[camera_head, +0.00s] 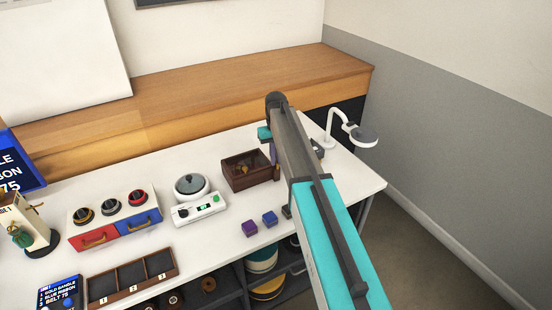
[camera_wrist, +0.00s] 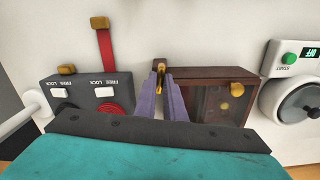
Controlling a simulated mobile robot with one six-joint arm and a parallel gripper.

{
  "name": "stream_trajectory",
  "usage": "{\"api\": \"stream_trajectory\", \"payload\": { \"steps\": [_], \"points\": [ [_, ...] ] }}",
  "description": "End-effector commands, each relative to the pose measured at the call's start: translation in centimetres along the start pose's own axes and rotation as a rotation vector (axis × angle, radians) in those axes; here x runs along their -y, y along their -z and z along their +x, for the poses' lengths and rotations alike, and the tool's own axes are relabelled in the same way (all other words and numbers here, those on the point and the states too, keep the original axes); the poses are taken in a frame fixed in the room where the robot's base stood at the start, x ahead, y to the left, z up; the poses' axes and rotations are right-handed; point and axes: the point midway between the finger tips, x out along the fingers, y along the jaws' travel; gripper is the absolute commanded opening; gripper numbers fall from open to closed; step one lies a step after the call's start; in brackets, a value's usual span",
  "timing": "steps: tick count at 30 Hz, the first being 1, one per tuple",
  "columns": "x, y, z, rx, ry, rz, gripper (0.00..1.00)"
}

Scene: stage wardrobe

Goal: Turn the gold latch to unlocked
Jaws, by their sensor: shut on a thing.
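A dark wooden case (camera_head: 236,184) with a clear panel stands on the white table. In the wrist view the case (camera_wrist: 190,72) has a gold knob (camera_wrist: 237,89) on its panel. The gold latch (camera_wrist: 160,66) sits at the case's edge, left of that knob. My gripper (camera_wrist: 163,75) has its two purple fingers shut on the latch, which shows between their tips. The fingers hide much of the latch, and I cannot read its setting. In the head view my gripper (camera_head: 274,158) is at the case's right side, partly behind my arm.
A white appliance (camera_head: 200,209) with a pot stands left of the case. Purple (camera_head: 250,227) and blue (camera_head: 269,218) blocks lie in front. A grey unit (camera_wrist: 80,90) marked FREE and LOCK, with a red strap (camera_wrist: 106,50), is beside the case. A white lamp (camera_head: 362,136) stands at the far right.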

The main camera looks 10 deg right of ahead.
Motion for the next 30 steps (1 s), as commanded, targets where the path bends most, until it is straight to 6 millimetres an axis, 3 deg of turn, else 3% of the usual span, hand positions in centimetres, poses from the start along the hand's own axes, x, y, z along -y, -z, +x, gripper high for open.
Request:
{"api": "stream_trajectory", "payload": {
  "steps": [9,25,27,30],
  "points": [
    [0.03,0.01,-0.06,0.000,0.000,-0.153,0.00],
    [0.01,0.01,-0.05,-0.001,0.000,-0.186,0.00],
    [0.01,0.01,-0.05,-0.001,-0.001,-0.185,0.19],
    [0.00,0.02,-0.04,-0.001,-0.001,-0.185,0.28]
  ]
}}
